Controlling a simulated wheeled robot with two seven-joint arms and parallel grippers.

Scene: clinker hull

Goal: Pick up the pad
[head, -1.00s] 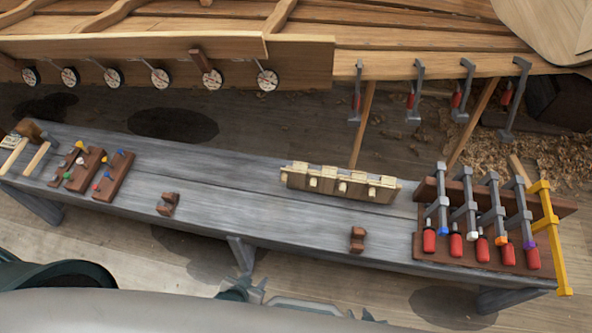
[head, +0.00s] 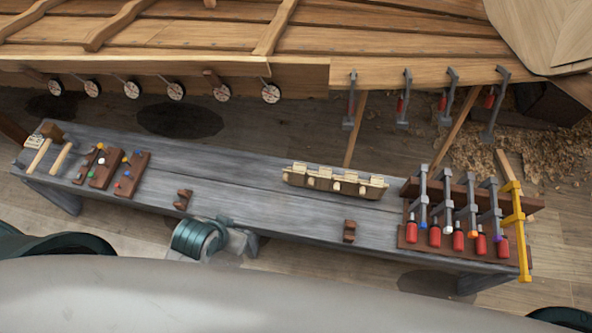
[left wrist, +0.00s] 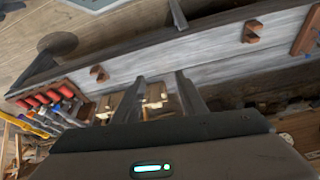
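Two small brown notched blocks, which look like pads, sit on the grey bench (head: 255,190). The left block (head: 183,199) is near the bench's middle left and the right block (head: 349,231) is near its front edge. In the left wrist view the right block (left wrist: 98,73) is at left and the left block (left wrist: 251,31) at upper right. My left gripper (left wrist: 162,78) is open, with nothing between its fingers. In the head view only my left wrist shows, by the bench's front edge between the blocks; its fingertips are not clear. My right gripper is out of view.
A pale slotted rack (head: 335,182) stands at the back of the bench. Red-handled clamps (head: 458,236) fill the right end, with a yellow clamp (head: 517,230) beside them. Brown peg racks (head: 106,168) and mallets (head: 60,158) lie at left. The hull (head: 160,60) rises behind.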

